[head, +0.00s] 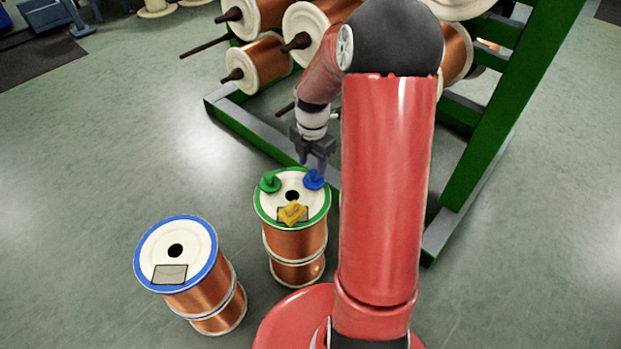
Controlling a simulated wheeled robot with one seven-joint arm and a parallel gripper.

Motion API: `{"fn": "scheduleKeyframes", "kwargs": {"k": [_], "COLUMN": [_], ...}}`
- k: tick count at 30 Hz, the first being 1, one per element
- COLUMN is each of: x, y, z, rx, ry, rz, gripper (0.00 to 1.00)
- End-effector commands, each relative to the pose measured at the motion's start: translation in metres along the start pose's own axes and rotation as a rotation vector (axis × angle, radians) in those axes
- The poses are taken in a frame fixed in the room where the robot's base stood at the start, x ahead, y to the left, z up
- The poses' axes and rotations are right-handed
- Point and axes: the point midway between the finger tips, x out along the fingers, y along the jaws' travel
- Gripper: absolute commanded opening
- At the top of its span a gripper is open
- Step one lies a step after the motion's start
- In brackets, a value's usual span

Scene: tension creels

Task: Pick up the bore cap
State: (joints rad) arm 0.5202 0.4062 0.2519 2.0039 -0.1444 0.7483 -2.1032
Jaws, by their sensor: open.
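Two small cap-like pieces, either of which could be the bore cap, rest on the green-rimmed spool (270,207). The blue cap (313,180) sits at the far right of its top face, and the green cap (269,182) at the far left. The spool's dark bore hole (292,195) is uncovered between them. My gripper (315,163) is open and points down right at the blue cap, its fingertips overlapping the cap's upper part in the view. I cannot tell whether they touch it.
A yellow object (292,214) lies on the near part of the same top face. A blue-rimmed copper spool (205,245) stands to the left, its bore open. A green creel frame (500,125) with copper spools stands behind.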

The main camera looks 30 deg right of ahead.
Motion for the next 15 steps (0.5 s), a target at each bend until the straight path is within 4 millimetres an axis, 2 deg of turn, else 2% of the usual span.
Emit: {"fn": "scheduleKeyframes", "kwargs": {"k": [3,7,15], "x": [0.020,0.036,0.042], "y": [-0.003,-0.003,-0.003], "z": [0.000,-0.001,0.000], "rx": [0.000,-0.001,0.001], "ry": [0.002,0.001,-0.001], "rz": [-0.004,-0.003,0.000], "gripper": [0.47,0.47,0.47]}}
